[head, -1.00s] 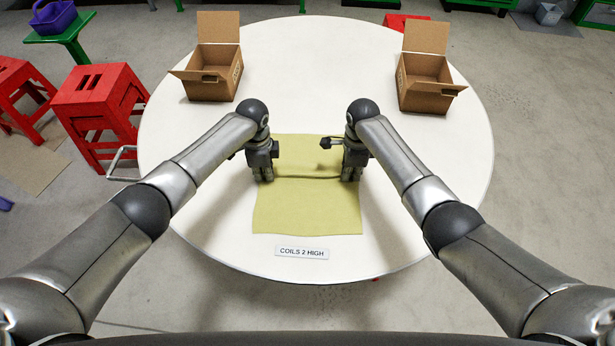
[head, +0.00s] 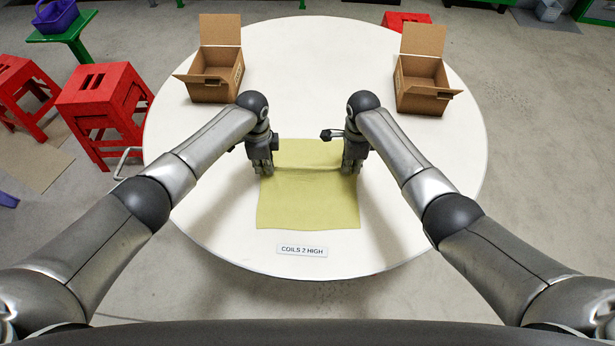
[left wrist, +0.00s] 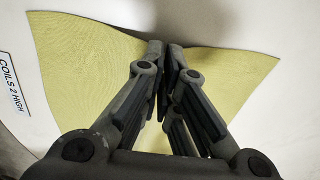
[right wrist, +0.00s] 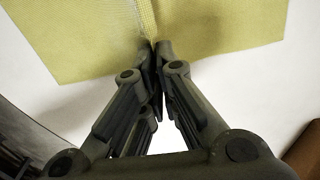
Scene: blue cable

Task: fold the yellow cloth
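The yellow cloth (head: 308,205) lies on the round white table, with a low crease running across it between my two grippers. My left gripper (head: 263,170) is at its left edge and my right gripper (head: 350,170) at its right edge. In the left wrist view the left fingertips (left wrist: 165,47) are nearly together on the cloth (left wrist: 80,60), whose edge draws in there. In the right wrist view the right fingertips (right wrist: 155,46) pinch the cloth (right wrist: 220,25) at the end of a raised ridge. The cloth inside the fingers is mostly hidden.
Two open cardboard boxes stand at the back, one left (head: 212,85) and one right (head: 422,90). A label reading "COILS 2 HIGH" (head: 302,250) lies in front of the cloth. The table (head: 420,220) is clear around it. Red stools (head: 100,100) stand off the left side.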

